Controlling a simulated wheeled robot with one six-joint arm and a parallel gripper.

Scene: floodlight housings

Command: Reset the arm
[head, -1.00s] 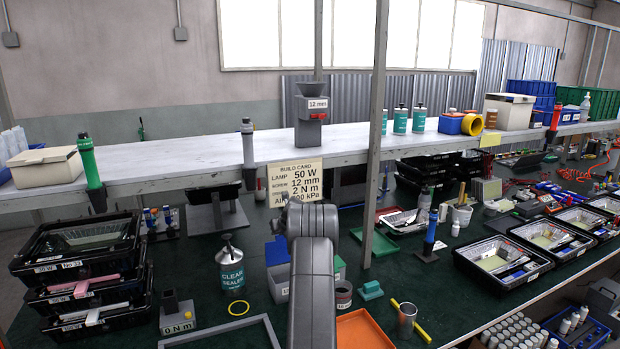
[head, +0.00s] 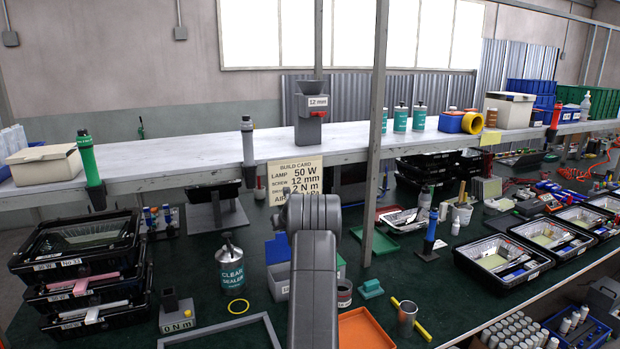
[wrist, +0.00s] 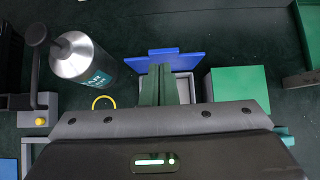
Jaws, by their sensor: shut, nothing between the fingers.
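My arm (head: 313,270) rises in the middle of the head view, its upper joint in front of the build card (head: 295,178). My gripper is hidden behind the arm in that view. In the wrist view my gripper (wrist: 160,70) shows as two dark greenish fingers side by side, closed together and empty. They lie in front of a small grey bin (wrist: 184,88) with a blue panel (wrist: 178,58) at its back. I cannot tell the height of the fingers above the bench.
A clear sealer can (head: 230,268) and a yellow ring (head: 238,307) stand left of the arm. Stacked black trays (head: 75,300) fill the left. A shelf post (head: 376,130) rises close by.

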